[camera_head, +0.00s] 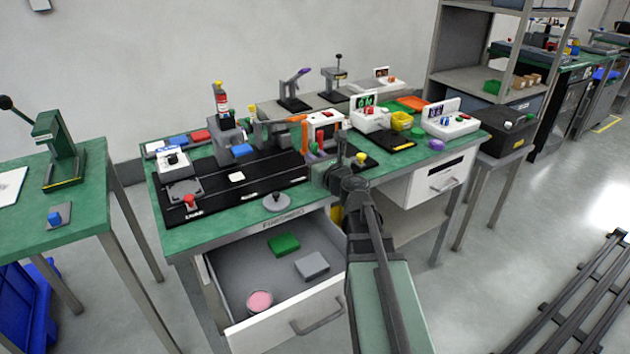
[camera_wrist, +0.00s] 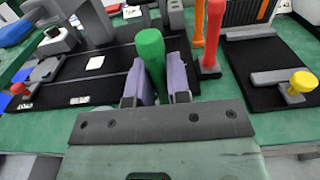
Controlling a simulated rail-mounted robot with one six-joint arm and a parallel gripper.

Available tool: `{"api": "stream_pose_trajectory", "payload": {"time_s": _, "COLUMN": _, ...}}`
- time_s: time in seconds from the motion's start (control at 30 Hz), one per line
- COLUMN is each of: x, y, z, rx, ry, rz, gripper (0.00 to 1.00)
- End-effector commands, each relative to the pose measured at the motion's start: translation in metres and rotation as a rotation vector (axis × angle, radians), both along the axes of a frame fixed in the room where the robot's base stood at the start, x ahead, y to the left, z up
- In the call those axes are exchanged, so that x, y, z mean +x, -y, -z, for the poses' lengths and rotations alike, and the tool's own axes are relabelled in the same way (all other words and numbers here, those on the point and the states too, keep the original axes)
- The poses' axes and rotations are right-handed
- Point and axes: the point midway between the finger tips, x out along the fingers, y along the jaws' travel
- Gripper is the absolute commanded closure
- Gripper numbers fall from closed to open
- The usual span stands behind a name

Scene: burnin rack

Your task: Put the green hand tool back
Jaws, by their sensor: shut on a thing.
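The green hand tool shows in the wrist view as an upright green cylindrical handle (camera_wrist: 150,48) with a rounded top. My gripper (camera_wrist: 158,85) is shut on it, with a grey-purple finger on each side. The tool's lower end is hidden behind my gripper. A red-handled tool (camera_wrist: 214,35) stands upright in a grey holder (camera_wrist: 210,70) just to the right, with an orange piece (camera_wrist: 197,22) behind it. In the head view my gripper (camera_head: 326,174) is over the front edge of the green bench (camera_head: 225,233), and the held tool is hard to make out.
A drawer (camera_head: 285,312) stands open below the bench, holding a green block (camera_head: 284,244), a grey block (camera_head: 311,265) and a pink round tin (camera_head: 259,301). A black mat with a yellow knob (camera_wrist: 302,81) lies to the right. A red knob (camera_head: 189,201) is at the left.

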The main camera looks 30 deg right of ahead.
Motion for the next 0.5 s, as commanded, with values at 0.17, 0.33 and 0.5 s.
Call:
{"api": "stream_pose_trajectory", "payload": {"time_s": 0.17, "x": 0.0, "y": 0.0, "z": 0.037, "rx": 0.0, "ry": 0.0, "rz": 0.0, "gripper": 1.0}}
{"api": "stream_pose_trajectory", "payload": {"time_s": 0.33, "x": 0.0, "y": 0.0, "z": 0.034, "rx": 0.0, "ry": 0.0, "rz": 0.0, "gripper": 1.0}}
{"api": "stream_pose_trajectory", "payload": {"time_s": 0.5, "x": 0.0, "y": 0.0, "z": 0.037, "rx": 0.0, "ry": 0.0, "rz": 0.0, "gripper": 1.0}}
